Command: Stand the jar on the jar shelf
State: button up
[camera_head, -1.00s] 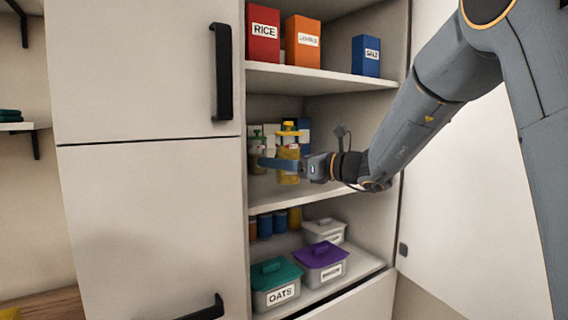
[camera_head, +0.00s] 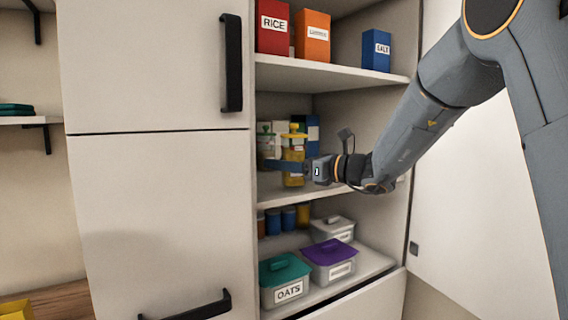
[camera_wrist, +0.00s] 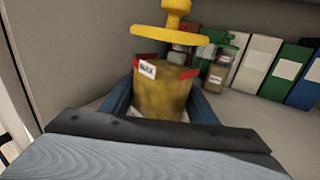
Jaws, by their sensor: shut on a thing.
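The jar (camera_head: 293,154) has a yellow lid with a knob and a yellow-brown filling. In the wrist view the jar (camera_wrist: 163,92) stands upright between my blue fingers, with a white label and red marks near its top. My gripper (camera_head: 290,166) is shut on the jar at the middle shelf (camera_head: 275,190) of the open cupboard. The jar's base is hidden in the wrist view, and I cannot tell whether it touches the shelf board.
A green-lidded jar (camera_head: 265,142) and several boxes (camera_wrist: 257,62) stand behind on the same shelf. Above are the rice box (camera_head: 272,27), an orange box (camera_head: 312,36) and a salt box (camera_head: 376,50). Lidded bins (camera_head: 285,280) sit below. A closed door (camera_head: 160,190) borders the left.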

jog(key=shift+f+b, duration=0.45)
jog(key=shift+f, duration=0.15)
jog(key=o, duration=1.3)
jog(key=shift+o, duration=0.2)
